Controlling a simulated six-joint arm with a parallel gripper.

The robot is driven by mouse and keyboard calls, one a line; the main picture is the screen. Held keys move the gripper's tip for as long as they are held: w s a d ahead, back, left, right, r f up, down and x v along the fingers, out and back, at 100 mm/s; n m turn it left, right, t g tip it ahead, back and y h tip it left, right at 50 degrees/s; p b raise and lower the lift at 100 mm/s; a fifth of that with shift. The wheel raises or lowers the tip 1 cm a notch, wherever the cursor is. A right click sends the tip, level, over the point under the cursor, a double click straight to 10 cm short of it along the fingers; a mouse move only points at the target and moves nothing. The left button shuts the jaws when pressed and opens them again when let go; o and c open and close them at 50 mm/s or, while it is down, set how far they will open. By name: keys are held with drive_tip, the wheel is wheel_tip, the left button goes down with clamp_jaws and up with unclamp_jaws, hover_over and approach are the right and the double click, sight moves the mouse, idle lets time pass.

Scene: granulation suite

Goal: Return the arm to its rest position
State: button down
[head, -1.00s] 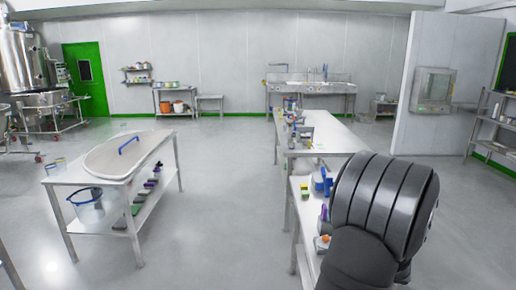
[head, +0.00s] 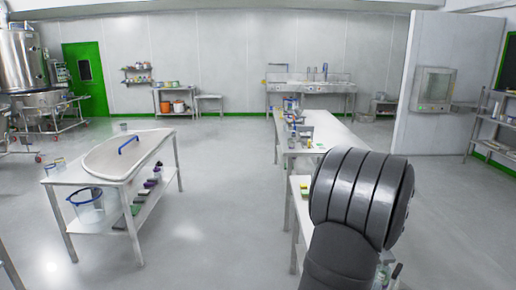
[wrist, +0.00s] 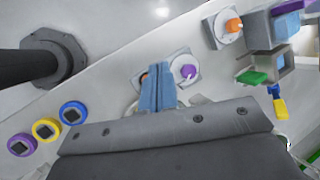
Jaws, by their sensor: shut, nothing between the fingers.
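My arm (head: 360,205), dark and ribbed, fills the lower right of the head view, in front of the long right-hand bench. My gripper (wrist: 157,88) shows in the wrist view as two blue-grey fingers pressed together, with nothing between them. The fingers are over the bench top, and their tips overlap the view of a grey fixture with a purple-capped knob (wrist: 188,72). I cannot tell how high above it they are. In the head view the arm hides the fingers and much of the near bench.
In the wrist view, purple, yellow and blue rings (wrist: 45,129) lie left, a dark post (wrist: 55,58) stands upper left, and an orange-capped fixture (wrist: 232,26) sits right. In the head view, a left table (head: 150,185) holds a white basin (head: 125,155). Open floor (head: 235,190) lies between.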

drive_tip(key=shift+d+r+n+g+h, duration=0.2)
drive_tip(key=shift+r+n+g+h, duration=0.1)
drive_tip(key=shift+r+g, duration=0.35)
drive_tip(key=shift+d+r+n+g+h, duration=0.3)
drive_tip(key=shift+r+g, duration=0.2)
drive_tip(key=shift+r, duration=0.3)
drive_tip(key=shift+d+r+n+g+h, duration=0.15)
drive_tip(key=shift+r+n+g+h, duration=0.15)
drive_tip(key=shift+r+g, duration=0.35)
